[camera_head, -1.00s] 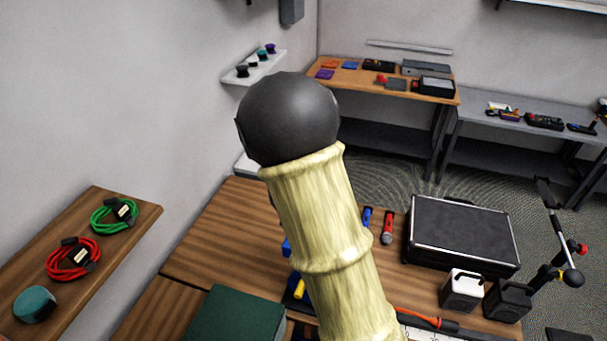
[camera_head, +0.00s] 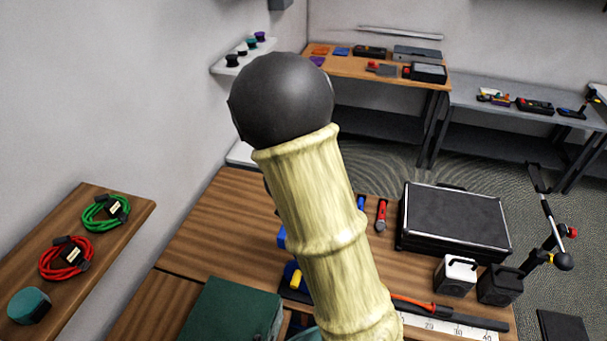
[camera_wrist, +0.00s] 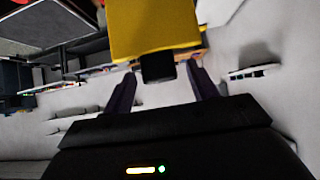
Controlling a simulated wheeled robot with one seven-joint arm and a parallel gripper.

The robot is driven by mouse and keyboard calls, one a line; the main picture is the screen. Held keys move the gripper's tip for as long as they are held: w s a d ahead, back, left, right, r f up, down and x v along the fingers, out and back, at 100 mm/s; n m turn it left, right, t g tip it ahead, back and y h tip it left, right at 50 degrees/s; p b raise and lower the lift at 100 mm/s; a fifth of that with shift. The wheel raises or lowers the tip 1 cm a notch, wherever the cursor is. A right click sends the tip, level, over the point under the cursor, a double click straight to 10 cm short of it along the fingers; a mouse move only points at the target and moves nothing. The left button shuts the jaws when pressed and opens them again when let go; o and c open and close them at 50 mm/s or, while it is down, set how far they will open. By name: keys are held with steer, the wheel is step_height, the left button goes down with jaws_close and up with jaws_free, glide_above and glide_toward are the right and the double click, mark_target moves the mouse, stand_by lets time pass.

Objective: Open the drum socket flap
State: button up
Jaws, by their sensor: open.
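My gripper (camera_wrist: 162,88) shows in the wrist view with its two dark fingers apart. A yellow block-like part (camera_wrist: 155,28) with a black tab (camera_wrist: 158,67) stands just beyond the fingertips. The black tab lies in line with the gap between them; I cannot tell whether it touches a finger. I cannot tell for sure whether this is the drum socket flap. In the head view my arm covers the middle of the bench and hides my gripper. A small yellow piece (camera_head: 292,276) on a dark base shows at the arm's left edge. No cable drum can be made out there.
The wooden bench (camera_head: 205,235) holds a green box (camera_head: 235,312), a black case (camera_head: 455,222), white (camera_head: 455,277) and dark (camera_head: 499,286) boxes, and a ruler (camera_head: 455,325). A side shelf (camera_head: 130,212) carries green and red cable coils. The bench's back left is clear.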

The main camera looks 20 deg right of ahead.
steer(key=p+v, duration=0.3)
steer(key=v, duration=1.4)
steer(key=shift+s+r, duration=0.15)
steer(key=a+f+n+y+b, duration=0.4)
steer(key=f+y+b, duration=0.2)
steer(key=f+b, duration=0.4)
steer(key=s+d+f+n+g+b, duration=0.3)
steer(key=s+f+b, duration=0.4)
steer(key=f, duration=0.6)
steer(key=s+d+g, duration=0.1)
steer(key=s+g, duration=0.1)
steer(key=shift+s+f+g, duration=0.2)
steer(key=shift+s+g, duration=0.05)
steer(key=shift+g, duration=0.15)
